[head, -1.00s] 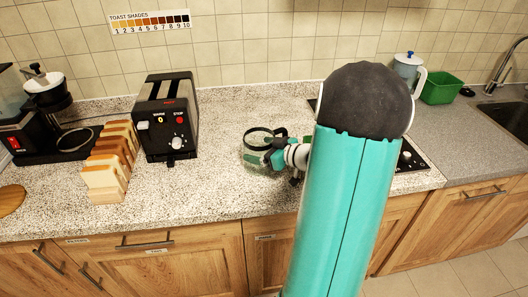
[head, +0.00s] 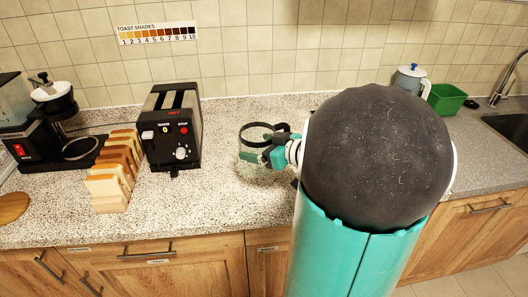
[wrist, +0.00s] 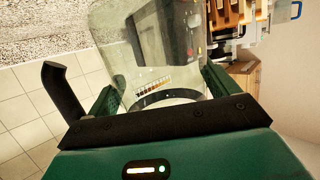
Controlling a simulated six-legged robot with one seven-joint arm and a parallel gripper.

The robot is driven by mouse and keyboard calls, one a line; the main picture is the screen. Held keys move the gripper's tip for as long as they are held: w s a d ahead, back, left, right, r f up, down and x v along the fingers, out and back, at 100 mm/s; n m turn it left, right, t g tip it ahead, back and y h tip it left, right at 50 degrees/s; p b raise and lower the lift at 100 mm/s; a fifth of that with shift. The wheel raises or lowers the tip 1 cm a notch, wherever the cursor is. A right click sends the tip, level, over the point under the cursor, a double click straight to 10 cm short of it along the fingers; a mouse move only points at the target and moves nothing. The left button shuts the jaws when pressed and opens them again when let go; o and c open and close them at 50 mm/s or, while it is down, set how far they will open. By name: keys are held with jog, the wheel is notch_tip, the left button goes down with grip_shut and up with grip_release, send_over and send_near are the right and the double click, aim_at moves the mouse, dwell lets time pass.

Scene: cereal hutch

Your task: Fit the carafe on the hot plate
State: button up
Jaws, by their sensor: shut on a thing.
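The glass carafe (head: 249,157) has a dark rim band and is held over the counter, right of the toaster, in the head view. My gripper (head: 277,153) is shut on it from the right. In the wrist view the clear carafe (wrist: 150,45) fills the space between my green fingers (wrist: 160,95). The coffee maker (head: 40,145) stands at the far left, and its round hot plate (head: 80,148) is bare. Whether the carafe touches the counter cannot be told.
A kettle (head: 409,82), green bin (head: 446,98) and sink (head: 511,130) are at right. Speckled counter (head: 215,185) in front of the toaster is clear.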

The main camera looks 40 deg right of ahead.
jog(key=s+a+r, duration=0.4)
jog(key=a, duration=0.3)
jog(key=shift+s+a, duration=0.3)
